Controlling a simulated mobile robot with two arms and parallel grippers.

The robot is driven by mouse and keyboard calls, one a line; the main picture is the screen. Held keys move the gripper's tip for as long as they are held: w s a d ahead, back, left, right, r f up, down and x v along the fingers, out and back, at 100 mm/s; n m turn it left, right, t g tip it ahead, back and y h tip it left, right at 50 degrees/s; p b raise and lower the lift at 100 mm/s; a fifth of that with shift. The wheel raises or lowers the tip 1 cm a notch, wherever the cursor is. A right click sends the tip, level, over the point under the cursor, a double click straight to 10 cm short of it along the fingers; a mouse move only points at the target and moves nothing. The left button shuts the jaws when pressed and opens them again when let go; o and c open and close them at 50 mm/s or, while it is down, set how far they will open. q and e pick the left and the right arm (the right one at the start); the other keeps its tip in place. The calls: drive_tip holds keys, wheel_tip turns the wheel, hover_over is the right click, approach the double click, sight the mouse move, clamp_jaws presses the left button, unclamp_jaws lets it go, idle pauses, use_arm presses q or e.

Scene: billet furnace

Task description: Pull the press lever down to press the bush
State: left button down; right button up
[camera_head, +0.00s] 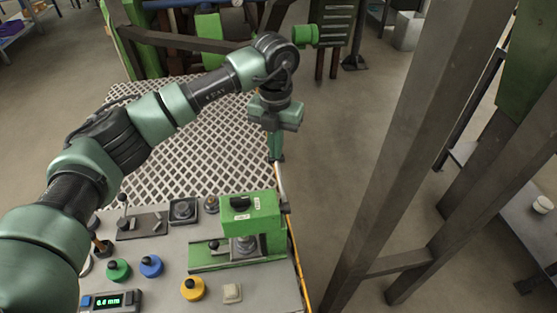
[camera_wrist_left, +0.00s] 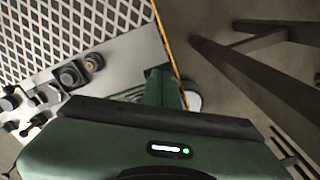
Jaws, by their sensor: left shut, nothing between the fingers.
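The green press (camera_head: 265,222) stands at the right end of the grey bench top. A dark hub sits on its right side, and a thin pale strip runs up from there; I cannot tell whether this is the press lever or the bench edge. A grey metal part (camera_head: 243,244) shows under the press head; I cannot make out the bush apart from it. My left gripper (camera_head: 276,158) is shut and empty, pointing down beyond the press near the bench's right edge. Its fingers also show in the left wrist view (camera_wrist_left: 163,88). My right gripper is not in view.
The bench (camera_head: 165,258) holds blue (camera_head: 151,266), green (camera_head: 118,270) and yellow (camera_head: 192,288) knobbed pieces and a digital readout (camera_head: 110,301). A white lattice surface (camera_head: 170,165) lies behind. A dark steel post (camera_head: 400,140) rises at right, with open floor between it and the bench.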

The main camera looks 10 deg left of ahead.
use_arm(q)
drive_tip(key=shift+a+f+b, duration=0.1)
drive_tip(key=shift+f+b, duration=0.35)
drive_tip(key=shift+f, duration=0.25)
idle(0.5)
drive_tip(key=shift+w+f, duration=0.1)
drive_tip(key=shift+f, duration=0.15)
drive_tip(key=shift+f+b, duration=0.5)
drive_tip(key=shift+b, duration=0.1)
idle(0.4)
drive_tip(key=shift+f, duration=0.25)
drive_tip(key=shift+f+b, duration=0.45)
drive_tip(key=shift+b, duration=0.1)
idle(0.7)
drive_tip(key=shift+w+r+p, duration=0.1)
drive_tip(key=shift+r+p, duration=2.6)
drive_tip(key=shift+r, duration=2.25)
